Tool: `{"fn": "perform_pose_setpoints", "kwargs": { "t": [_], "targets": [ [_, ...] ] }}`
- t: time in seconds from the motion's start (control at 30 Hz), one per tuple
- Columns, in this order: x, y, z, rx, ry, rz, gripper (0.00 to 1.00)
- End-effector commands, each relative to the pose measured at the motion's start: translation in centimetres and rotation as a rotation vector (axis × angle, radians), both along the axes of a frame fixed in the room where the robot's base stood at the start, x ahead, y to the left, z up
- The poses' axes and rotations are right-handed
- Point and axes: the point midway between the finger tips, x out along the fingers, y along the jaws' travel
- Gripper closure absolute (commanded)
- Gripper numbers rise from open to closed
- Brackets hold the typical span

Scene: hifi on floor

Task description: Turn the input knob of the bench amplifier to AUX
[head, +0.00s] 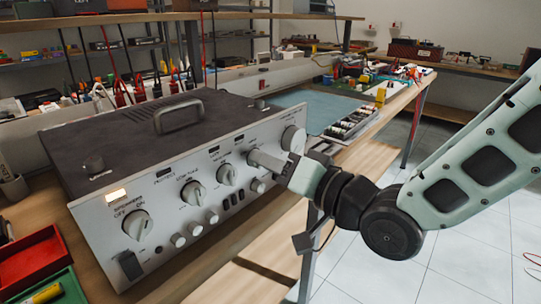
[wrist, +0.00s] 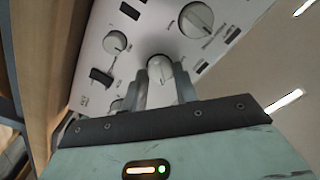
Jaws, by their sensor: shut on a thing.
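The bench amplifier (head: 85,170) is a wide box with a dark top, a top handle and a pale front full of knobs. My gripper (head: 262,160) comes in from the right and is shut on a pale round knob (wrist: 160,66) in the upper row, just left of the big end knob (head: 293,138). In the wrist view the fingers stand on both sides of the held knob.
Other upper-row knobs (head: 228,174) and small lower knobs (head: 258,185) sit close by. Red (head: 30,262) and green trays stand at the front left. A parts tray (head: 352,123) lies on the bench behind my gripper.

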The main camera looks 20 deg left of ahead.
Motion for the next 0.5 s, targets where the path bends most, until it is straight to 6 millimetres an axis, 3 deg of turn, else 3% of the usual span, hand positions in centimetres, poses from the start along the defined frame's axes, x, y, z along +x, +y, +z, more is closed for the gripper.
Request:
{"fn": "perform_pose_setpoints", "kwargs": {
  "t": [0.5],
  "targets": [
    [0.02, 0.00, -0.01, 0.053, 0.126, -0.001, 0.94]
  ]
}}
